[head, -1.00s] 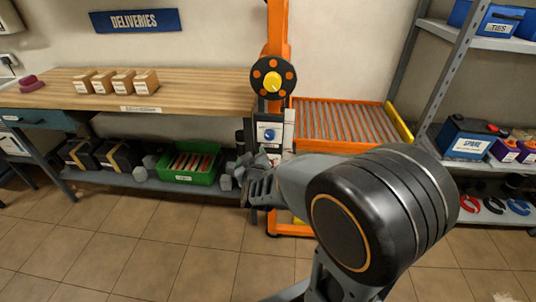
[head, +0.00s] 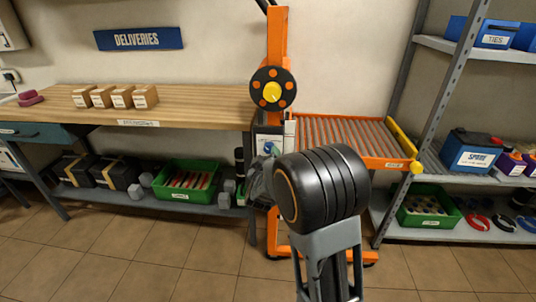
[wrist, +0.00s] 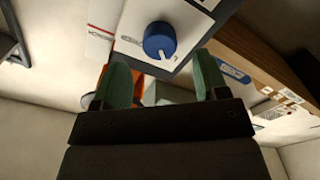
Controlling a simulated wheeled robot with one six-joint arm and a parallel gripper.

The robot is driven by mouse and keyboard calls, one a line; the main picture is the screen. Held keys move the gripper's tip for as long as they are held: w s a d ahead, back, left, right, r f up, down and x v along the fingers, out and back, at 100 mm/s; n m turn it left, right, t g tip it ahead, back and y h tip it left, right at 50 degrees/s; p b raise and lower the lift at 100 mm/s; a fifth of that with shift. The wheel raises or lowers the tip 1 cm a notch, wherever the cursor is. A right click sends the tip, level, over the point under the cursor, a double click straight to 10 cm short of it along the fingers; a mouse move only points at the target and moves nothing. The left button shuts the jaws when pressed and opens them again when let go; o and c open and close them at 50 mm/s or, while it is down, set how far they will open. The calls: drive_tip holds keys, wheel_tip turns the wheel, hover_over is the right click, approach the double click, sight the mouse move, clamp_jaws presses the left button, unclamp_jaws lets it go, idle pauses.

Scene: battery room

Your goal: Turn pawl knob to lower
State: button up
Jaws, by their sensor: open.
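A blue round knob (wrist: 160,40) with a white pointer mark sits on a white panel (wrist: 187,20) in the wrist view. The pointer faces down and slightly right in that picture, near a printed mark. My gripper (wrist: 161,62) is open, with one green finger on each side below the knob. I cannot tell how far the fingertips are from it. In the head view the panel (head: 270,140) is on the orange post (head: 277,45), partly covered by my gripper (head: 262,165). The knob is not clearly visible there.
A black handwheel (head: 273,88) with orange dots and a yellow centre is above the panel. A wooden bench (head: 200,108) stands left, an orange roller tray (head: 350,135) right. A grey shelf rack (head: 455,85) is farther right. Open tiled floor (head: 130,270) lies in front.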

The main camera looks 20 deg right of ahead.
sight(269, 150)
drive_tip(key=shift+x, duration=1.7)
drive_tip(key=shift+s, duration=0.1)
drive_tip(key=c, duration=0.9)
